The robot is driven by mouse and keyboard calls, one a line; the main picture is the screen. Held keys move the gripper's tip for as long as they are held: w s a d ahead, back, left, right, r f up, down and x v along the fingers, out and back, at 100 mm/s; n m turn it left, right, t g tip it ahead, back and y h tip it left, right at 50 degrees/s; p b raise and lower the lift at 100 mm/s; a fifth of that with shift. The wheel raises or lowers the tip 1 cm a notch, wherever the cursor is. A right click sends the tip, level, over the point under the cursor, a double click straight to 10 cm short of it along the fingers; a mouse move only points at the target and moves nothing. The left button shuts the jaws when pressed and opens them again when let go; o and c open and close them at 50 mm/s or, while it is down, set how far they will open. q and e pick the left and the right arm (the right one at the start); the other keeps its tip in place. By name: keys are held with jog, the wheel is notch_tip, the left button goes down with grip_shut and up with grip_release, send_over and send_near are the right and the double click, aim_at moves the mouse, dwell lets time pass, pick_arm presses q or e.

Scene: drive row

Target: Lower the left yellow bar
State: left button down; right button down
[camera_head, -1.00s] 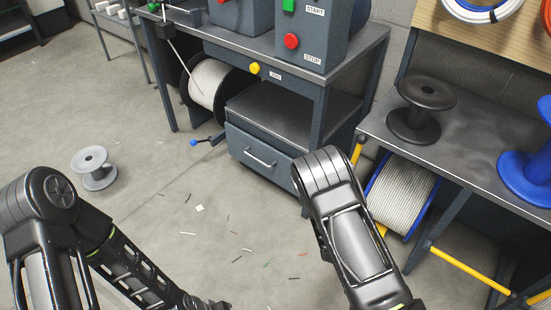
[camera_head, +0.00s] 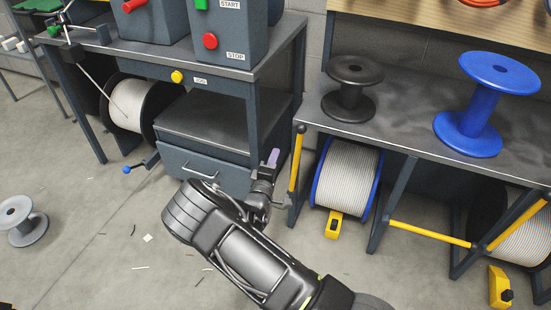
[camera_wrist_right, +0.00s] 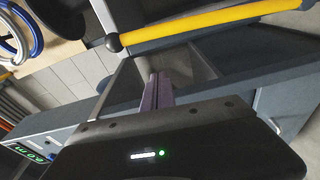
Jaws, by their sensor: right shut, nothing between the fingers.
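The left yellow bar (camera_head: 296,160) stands nearly upright at the left front leg of the right-hand bench, with a dark end at its top. In the right wrist view a yellow bar (camera_wrist_right: 215,20) crosses the top, with a dark knob at its left end. My right gripper (camera_head: 273,157) is just left of the upright bar in the head view, apart from it in the picture. Its purple-grey fingers (camera_wrist_right: 158,90) are shut and empty, below the bar in the wrist view. My left gripper is out of view.
Another yellow bar (camera_head: 430,233) runs low across the bench front, and a third yellow bar (camera_head: 518,220) slants at the right. A blue-rimmed cable reel (camera_head: 346,175) sits under the bench. A drawer cabinet (camera_head: 203,170) stands left of my gripper.

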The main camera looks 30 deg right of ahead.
jog(key=d, duration=0.2)
jog(key=w+d, duration=0.1)
jog(key=d, duration=0.4)
jog(key=shift+w+d+f+b, duration=0.1)
jog(key=shift+w+d+b, duration=0.15)
jog(key=shift+b, duration=0.15)
jog(key=shift+s, duration=0.1)
